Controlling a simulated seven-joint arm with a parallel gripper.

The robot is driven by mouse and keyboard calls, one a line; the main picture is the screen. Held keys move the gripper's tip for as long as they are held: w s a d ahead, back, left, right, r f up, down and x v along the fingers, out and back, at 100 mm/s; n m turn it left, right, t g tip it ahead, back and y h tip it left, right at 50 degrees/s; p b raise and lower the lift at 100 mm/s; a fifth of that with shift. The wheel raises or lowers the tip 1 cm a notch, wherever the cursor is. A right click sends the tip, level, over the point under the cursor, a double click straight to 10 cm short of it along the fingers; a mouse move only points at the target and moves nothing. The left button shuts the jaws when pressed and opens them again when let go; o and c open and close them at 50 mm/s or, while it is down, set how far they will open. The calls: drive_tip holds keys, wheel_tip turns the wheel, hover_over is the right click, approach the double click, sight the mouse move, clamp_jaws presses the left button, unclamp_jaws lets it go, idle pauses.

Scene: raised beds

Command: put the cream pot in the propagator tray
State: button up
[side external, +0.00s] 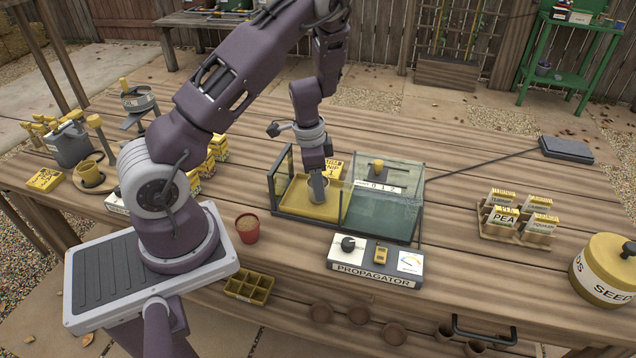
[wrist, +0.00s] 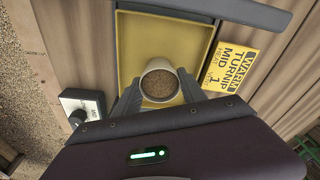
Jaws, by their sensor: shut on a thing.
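The cream pot (wrist: 160,82), filled with brown soil, is between the fingers of my gripper (wrist: 160,92) in the wrist view, with its rim up. My gripper (side external: 318,184) is shut on it, inside the open left half of the propagator. The yellow propagator tray (side external: 296,211) lies directly under the gripper and also shows in the wrist view (wrist: 135,40). In the side view the fingers mostly hide the pot. I cannot tell whether its base touches the tray.
A clear lid (side external: 388,172) covers the propagator's green right half. A glazed panel (side external: 283,176) stands upright at its left. A yellow "WARM TURNIP MID 1" card (wrist: 229,66) lies beside the tray. The control panel (side external: 376,260) is in front. A red pot (side external: 247,229) stands to the left.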

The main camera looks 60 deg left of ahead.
drive_tip(key=o, duration=1.4)
drive_tip(key=shift+f, duration=0.15)
